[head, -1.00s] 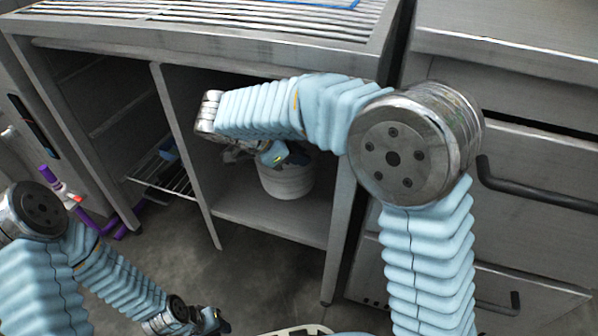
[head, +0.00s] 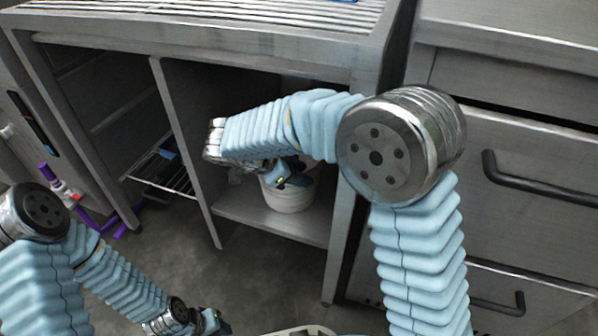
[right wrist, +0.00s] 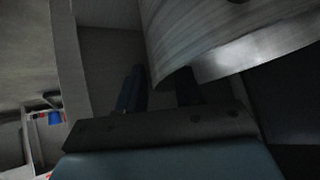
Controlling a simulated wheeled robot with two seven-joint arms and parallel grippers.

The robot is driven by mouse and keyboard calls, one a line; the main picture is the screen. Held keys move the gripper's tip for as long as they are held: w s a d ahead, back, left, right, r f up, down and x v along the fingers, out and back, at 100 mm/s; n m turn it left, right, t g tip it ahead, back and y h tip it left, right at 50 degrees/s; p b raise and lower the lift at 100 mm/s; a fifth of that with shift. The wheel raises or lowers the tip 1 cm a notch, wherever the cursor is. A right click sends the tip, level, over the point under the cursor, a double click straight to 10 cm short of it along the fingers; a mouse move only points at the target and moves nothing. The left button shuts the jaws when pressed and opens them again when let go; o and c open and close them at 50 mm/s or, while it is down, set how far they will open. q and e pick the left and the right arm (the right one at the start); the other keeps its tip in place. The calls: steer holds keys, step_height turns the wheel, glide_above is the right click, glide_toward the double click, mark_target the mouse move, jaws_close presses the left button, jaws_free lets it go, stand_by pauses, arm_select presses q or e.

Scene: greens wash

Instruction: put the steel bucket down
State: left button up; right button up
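The steel bucket (head: 290,199) is upright in the open bay under the steel counter and appears to rest on the lower shelf (head: 270,222). My right gripper (head: 290,181) is at the bucket's top, pointing down at the rim. In the right wrist view its two fingers (right wrist: 158,90) stand apart, with the edge of the bucket (right wrist: 235,45) between and over them; the farther finger is partly hidden by the bucket. My left gripper (head: 217,323) is low at the bottom edge of the head view, away from the bucket, and its fingers are too small to read.
A thin divider panel (head: 185,140) bounds the bay on the left, and a cabinet leg (head: 340,235) on the right. A wire rack (head: 165,172) is left of the divider. Drawers with black handles (head: 535,180) stand at right.

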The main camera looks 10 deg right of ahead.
steer(key=shift+a+r, duration=0.1)
steer(key=p+v, duration=0.2)
steer(key=v, duration=0.9)
steer(key=shift+s+a+r, duration=0.15)
steer(key=shift+a+r, duration=0.15)
